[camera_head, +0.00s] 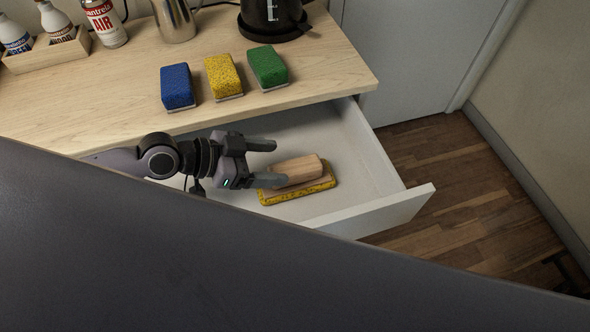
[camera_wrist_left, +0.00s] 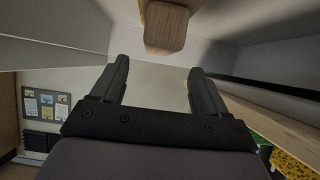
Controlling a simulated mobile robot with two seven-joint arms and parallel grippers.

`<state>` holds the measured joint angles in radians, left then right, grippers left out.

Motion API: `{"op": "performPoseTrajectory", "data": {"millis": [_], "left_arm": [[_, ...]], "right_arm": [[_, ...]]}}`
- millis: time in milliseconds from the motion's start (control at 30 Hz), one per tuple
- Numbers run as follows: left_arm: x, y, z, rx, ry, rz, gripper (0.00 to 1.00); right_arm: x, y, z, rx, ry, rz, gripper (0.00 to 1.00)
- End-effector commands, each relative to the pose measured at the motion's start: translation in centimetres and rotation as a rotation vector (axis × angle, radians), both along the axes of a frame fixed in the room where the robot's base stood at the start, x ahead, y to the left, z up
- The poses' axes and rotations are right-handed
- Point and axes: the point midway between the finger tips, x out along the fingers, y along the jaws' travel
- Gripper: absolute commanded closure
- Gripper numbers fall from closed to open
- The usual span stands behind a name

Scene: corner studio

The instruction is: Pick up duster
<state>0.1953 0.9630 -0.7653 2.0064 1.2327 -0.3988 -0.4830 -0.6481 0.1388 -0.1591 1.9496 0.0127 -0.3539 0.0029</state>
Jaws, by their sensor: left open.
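The duster (camera_head: 297,171) has a light wooden handle on a yellow speckled pad and lies in the open white drawer. Its wooden end also shows at the top of the left wrist view (camera_wrist_left: 165,27). My left gripper (camera_head: 268,163) is open, with its fingers pointing right over the drawer, at the left end of the duster. In the head view the near finger overlaps the duster's left end; I cannot tell whether it touches. In the left wrist view nothing is between the fingers (camera_wrist_left: 157,75). My right gripper is not in view.
The open drawer (camera_head: 367,155) has its front panel at right. On the wooden counter (camera_head: 110,105) stand a blue sponge (camera_head: 177,86), a yellow sponge (camera_head: 223,76) and a green sponge (camera_head: 267,67). Bottles, a spray can (camera_head: 104,22), a metal jug (camera_head: 174,18) and a coffee pot (camera_head: 270,15) stand behind.

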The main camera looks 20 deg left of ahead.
Motion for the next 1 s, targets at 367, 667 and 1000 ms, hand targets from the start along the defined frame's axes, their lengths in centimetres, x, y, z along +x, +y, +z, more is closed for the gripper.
{"op": "performPoseTrajectory", "data": {"millis": [367,667,1000], "left_arm": [[1.4,-2.3,-1.8,-0.003,-0.001,0.000,0.26],[2.8,-4.4,-3.5,-0.002,-0.002,0.000,0.26],[2.9,-4.5,-3.7,-0.001,-0.003,-0.001,0.42]], "right_arm": [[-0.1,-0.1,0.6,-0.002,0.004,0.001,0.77],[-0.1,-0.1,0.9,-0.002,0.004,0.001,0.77],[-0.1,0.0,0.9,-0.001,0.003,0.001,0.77]]}}
